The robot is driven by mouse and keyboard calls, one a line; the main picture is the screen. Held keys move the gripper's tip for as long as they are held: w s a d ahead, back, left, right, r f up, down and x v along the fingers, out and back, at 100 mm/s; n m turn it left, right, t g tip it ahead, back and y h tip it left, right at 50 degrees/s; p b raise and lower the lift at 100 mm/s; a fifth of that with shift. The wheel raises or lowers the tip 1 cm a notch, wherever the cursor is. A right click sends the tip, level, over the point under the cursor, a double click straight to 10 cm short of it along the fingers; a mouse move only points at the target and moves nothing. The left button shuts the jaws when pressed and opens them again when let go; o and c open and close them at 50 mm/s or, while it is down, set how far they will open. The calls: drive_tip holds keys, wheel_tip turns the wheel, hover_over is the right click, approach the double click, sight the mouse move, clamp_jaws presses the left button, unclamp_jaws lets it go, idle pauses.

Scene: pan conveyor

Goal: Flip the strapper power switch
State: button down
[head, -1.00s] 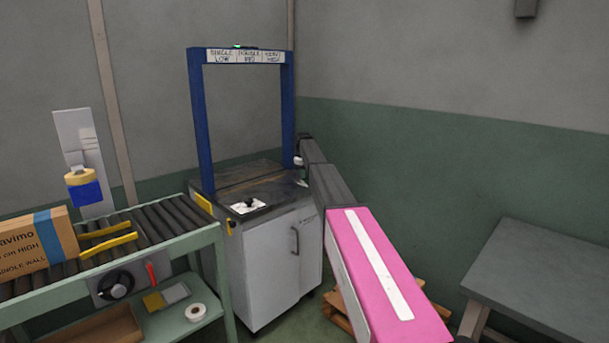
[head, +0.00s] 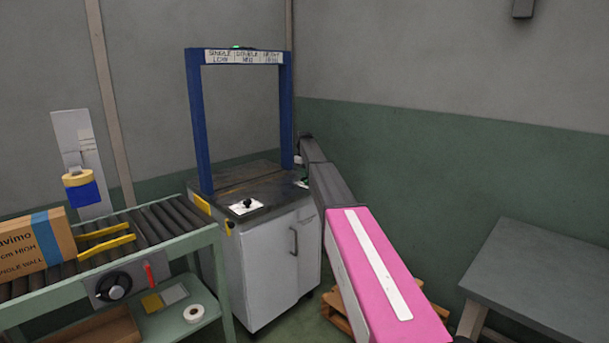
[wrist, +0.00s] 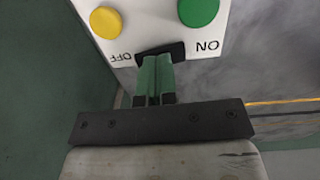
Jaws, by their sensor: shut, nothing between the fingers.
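The strapper (head: 270,262) is a white cabinet with a dark top and a blue arch (head: 198,125). A small lamp (head: 236,47) on the arch shows green. In the wrist view, a white panel (wrist: 136,20) is marked OFF and ON, upside down. The black power switch (wrist: 180,50) sits between these labels. My gripper (wrist: 156,60) has its green fingers together and empty, with the tips at the switch, seemingly touching it. The fingers cover part of the switch, so its tilt is unclear. In the head view my arm reaches the strapper's right side, and the gripper is hardly visible.
The panel also carries a yellow button (wrist: 106,22) and a green button (wrist: 198,10), close to the fingers. A roller conveyor (head: 160,222) with a cardboard box (head: 25,245) stands at left. A grey table (head: 540,275) stands at right. A wall is close behind the strapper.

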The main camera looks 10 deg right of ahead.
wheel_tip(320, 180, up, 14)
drive_tip(key=s+a, duration=0.1)
drive_tip(key=a, duration=0.1)
drive_tip(key=shift+s+a, duration=0.15)
drive_tip(key=shift+s, duration=0.2)
drive_tip(key=shift+s+f, duration=0.1)
drive_tip(key=shift+f, duration=0.05)
